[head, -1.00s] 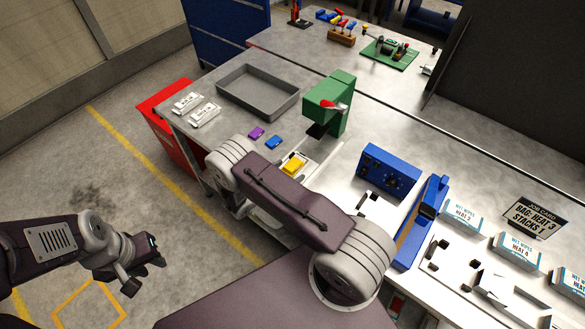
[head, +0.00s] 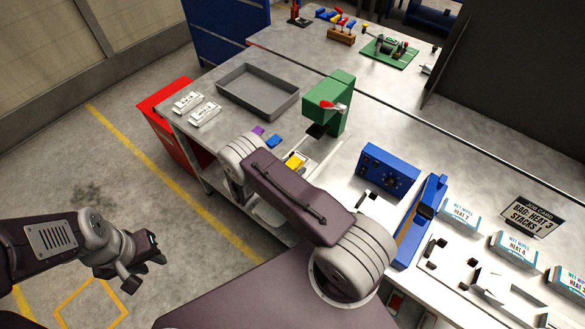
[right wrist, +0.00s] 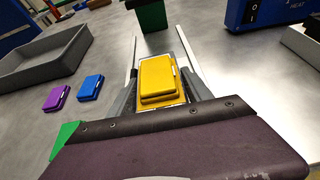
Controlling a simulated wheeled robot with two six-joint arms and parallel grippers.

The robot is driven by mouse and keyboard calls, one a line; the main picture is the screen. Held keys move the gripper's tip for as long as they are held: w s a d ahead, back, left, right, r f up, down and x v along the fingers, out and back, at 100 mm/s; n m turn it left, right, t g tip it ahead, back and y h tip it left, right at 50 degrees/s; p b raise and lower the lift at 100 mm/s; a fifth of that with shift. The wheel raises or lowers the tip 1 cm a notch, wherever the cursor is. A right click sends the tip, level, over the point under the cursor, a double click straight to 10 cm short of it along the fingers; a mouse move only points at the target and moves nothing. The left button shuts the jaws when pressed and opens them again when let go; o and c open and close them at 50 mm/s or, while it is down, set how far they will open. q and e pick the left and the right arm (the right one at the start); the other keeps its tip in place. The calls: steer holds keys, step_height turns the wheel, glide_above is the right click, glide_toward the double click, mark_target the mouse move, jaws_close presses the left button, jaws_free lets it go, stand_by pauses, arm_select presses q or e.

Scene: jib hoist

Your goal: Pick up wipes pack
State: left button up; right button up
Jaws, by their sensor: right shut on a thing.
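A yellow wipes pack (right wrist: 158,76), seemingly a stack with a second yellow layer beneath, is in the middle of the right wrist view. My right gripper (right wrist: 162,88) is shut on it, with grey fingers on either side. In the head view the yellow pack (head: 296,161) shows just past my right arm, which hides most of that gripper. A blue pack (right wrist: 90,87) and a purple pack (right wrist: 56,97) lie flat on the bench to its left. My left gripper (head: 145,272) is open and empty over the floor, away from the bench.
A green press (head: 330,105) stands beyond the yellow pack, with pale rails in front. A grey tray (head: 232,98) is at the left. A blue heat unit (head: 388,172), blue sealer (head: 420,222) and several wet wipes boxes (head: 460,214) are at the right.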

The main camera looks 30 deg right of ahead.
mark_target(297, 159)
steer(key=shift+r, duration=0.75)
step_height(297, 159, up, 2)
steer(key=shift+b, duration=0.35)
steer(key=s+d+r+b, duration=0.1)
steer(key=s+d+r, duration=0.3)
steer(key=s+r, duration=0.3)
steer(key=s, duration=0.4)
steer(key=shift+b, duration=0.4)
